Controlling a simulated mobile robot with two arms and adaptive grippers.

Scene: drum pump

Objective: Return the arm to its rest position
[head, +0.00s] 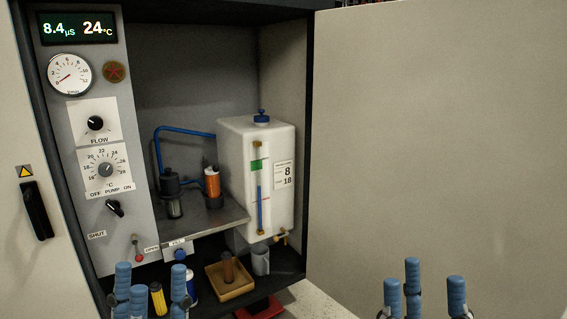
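My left gripper (152,292) shows at the bottom left, low in front of the open cabinet. Its blue fingertips point up and stand apart, with no object seen held. A yellow and black item (158,299) shows between the fingers; I cannot tell its depth, but it looks to be behind them. My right gripper (429,292) shows at the bottom right, in front of the pale door panel. Its blue fingertips also stand apart and nothing shows between them. Both palms are below the picture edge.
The open cabinet holds a white tank (275,205), a pump with a blue hose (187,130) and an orange cylinder (212,184). A control panel (100,225) stands left. A tan tray (216,270) and a grey cup (260,258) are low down. The door panel (440,150) fills the right.

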